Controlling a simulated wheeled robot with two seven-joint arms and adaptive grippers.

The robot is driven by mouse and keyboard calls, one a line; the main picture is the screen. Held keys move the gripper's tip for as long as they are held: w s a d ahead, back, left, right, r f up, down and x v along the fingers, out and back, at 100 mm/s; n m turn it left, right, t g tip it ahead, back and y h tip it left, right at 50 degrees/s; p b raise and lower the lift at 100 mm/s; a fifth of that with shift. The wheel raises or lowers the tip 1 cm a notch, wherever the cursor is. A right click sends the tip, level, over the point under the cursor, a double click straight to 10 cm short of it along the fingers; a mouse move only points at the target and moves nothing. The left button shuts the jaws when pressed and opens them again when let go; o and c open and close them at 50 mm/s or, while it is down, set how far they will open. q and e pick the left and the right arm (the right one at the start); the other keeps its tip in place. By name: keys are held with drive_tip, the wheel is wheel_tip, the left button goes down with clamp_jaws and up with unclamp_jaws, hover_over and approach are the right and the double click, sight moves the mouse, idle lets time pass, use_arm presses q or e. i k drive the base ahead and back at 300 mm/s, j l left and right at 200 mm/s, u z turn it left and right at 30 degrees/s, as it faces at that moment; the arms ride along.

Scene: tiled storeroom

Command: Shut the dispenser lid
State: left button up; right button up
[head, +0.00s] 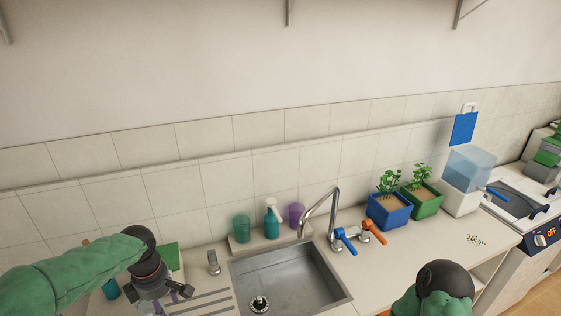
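The dispenser (468,168) stands on the counter at the right, against the tiled wall. It has a clear bluish container on a white base. A blue panel with a white handle, which looks like its lid (464,128), stands upright above the container's back edge. Whether the two are joined is too small to tell. My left gripper (158,291) is at the lower left, far from the dispenser, pointing down with its fingers spread. My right arm shows at the bottom right, in front of the counter; its gripper is out of view.
A blue planter (389,213) and a green planter (422,202) stand left of the dispenser. A sink (288,281) with a tall faucet (334,220) is in the middle. Small scattered bits (476,240) lie before the dispenser. A cooker (527,205) is to its right.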

sight(465, 123)
drive_tip(key=z, duration=1.2)
